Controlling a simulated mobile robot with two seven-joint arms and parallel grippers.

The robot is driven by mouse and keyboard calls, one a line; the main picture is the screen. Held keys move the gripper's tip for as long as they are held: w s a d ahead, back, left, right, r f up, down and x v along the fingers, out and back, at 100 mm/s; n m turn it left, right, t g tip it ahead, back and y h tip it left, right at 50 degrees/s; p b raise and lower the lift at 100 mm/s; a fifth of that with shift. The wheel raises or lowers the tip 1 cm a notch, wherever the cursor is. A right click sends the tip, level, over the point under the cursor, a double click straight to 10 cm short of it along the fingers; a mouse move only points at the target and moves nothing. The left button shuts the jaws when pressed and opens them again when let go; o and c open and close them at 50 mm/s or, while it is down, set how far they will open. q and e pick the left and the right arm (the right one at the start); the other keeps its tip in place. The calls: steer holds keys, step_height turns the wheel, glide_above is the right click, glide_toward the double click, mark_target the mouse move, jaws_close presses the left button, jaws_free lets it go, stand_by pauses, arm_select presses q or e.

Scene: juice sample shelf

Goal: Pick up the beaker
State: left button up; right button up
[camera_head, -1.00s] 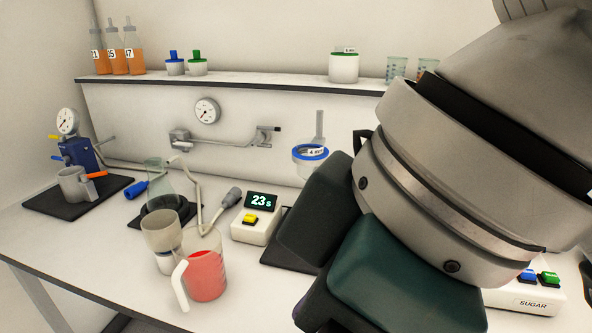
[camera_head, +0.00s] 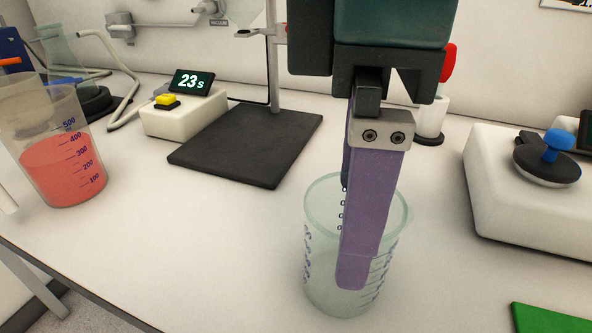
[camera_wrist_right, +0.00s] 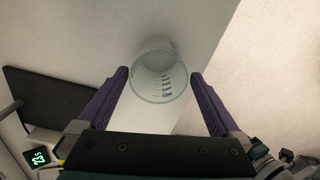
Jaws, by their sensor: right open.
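The clear, empty beaker (camera_head: 318,262) with blue marks stands upright on the white bench, near its front edge. My right gripper (camera_head: 353,272) points down at it, and one purple finger covers part of the beaker in the head view. The other finger is mostly hidden there. In the right wrist view, my right gripper (camera_wrist_right: 160,74) is open, with a finger on each side of the beaker (camera_wrist_right: 158,88). Small gaps show between the fingertips and the glass, so it is not gripped. My left gripper is not in view.
A beaker of red liquid (camera_head: 65,165) stands at the left. A timer box (camera_head: 185,115) reads 23 s, beside a black stand base (camera_head: 245,145). A white device with a blue knob (camera_head: 520,190) and a green mat (camera_head: 550,320) are at the right. Bench left of the beaker is clear.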

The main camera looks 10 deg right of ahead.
step_height(320, 180, down, 6)
steer(key=shift+f+b, duration=0.15)
steer(key=shift+b, duration=0.5)
steer(key=shift+w, duration=0.1)
steer(key=c, duration=1.2)
steer(key=shift+r, duration=0.2)
steer(key=shift+r, duration=0.3)
step_height(320, 180, up, 19)
steer(key=p, duration=0.4)
steer(key=w+d+r+m+p, duration=0.2)
steer(key=d+r+m+p, duration=0.6)
steer(key=r+m+p, duration=0.6)
steer(key=s+r+p, duration=0.2)
steer(key=r+p, duration=0.9)
steer(key=p, duration=0.1)
steer(key=s+r+p, duration=0.2)
steer(key=r+p, duration=0.9)
steer(key=p, duration=0.2)
steer(key=s+r+p, duration=0.2)
steer(key=r+p, duration=0.9)
steer(key=p, duration=0.2)
steer(key=shift+d, duration=0.1)
